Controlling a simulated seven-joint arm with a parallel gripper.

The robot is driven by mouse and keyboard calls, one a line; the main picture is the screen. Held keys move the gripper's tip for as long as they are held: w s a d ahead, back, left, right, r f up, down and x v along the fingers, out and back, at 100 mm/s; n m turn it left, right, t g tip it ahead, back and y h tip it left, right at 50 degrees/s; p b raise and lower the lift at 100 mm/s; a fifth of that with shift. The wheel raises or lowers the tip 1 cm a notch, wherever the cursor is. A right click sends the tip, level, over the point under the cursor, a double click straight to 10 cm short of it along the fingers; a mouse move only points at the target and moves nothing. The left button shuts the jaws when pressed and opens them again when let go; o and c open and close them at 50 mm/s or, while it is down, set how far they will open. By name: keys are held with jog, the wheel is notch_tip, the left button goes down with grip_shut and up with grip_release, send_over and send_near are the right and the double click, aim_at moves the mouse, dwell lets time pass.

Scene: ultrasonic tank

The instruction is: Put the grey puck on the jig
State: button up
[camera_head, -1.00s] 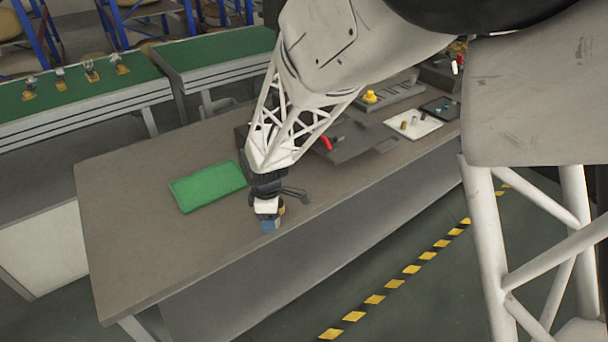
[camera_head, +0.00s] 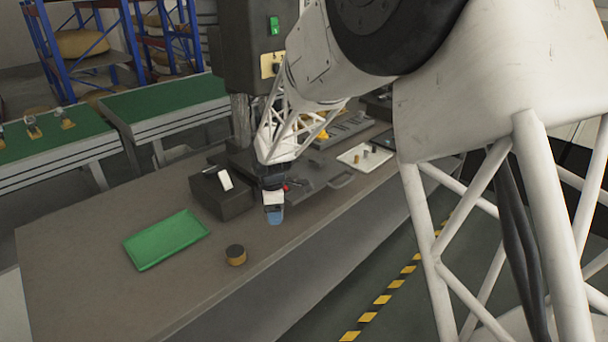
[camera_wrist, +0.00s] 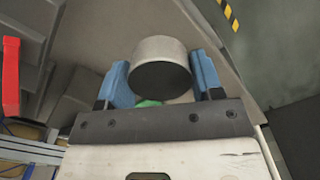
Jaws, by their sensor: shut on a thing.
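The grey puck (camera_wrist: 160,68) is a short grey cylinder with a dark end face, held between the blue fingertips of my gripper (camera_wrist: 159,84) in the wrist view. In the head view my gripper (camera_head: 274,214) hangs over the front part of the bench, and its fingers and wrist hide the puck. A dark grey flat fixture (camera_head: 313,184) with a handle lies just behind and right of my gripper; I cannot tell whether it is the jig. A red bar (camera_wrist: 11,75) shows at the left edge of the wrist view.
A dark box (camera_head: 222,198) stands left of my gripper. A black-topped, brown-sided cylinder (camera_head: 236,255) and a green tray (camera_head: 166,240) are on the bench (camera_head: 90,275). A white tray (camera_head: 364,158) with small parts lies farther right. A tall dark machine (camera_head: 250,75) rises behind.

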jog(key=w+d+r, duration=0.4)
jog(key=w+d, duration=0.6)
jog(key=d, duration=0.2)
jog(key=shift+r, duration=0.15)
jog(key=shift+w+a, duration=0.1)
send_over(304, 173)
jog(key=shift+f, duration=0.8)
jog(key=shift+f, duration=1.7)
jog(key=shift+f, duration=0.1)
jog(key=o, duration=1.1)
jog(key=shift+f, duration=0.1)
jog(key=shift+c, duration=0.2)
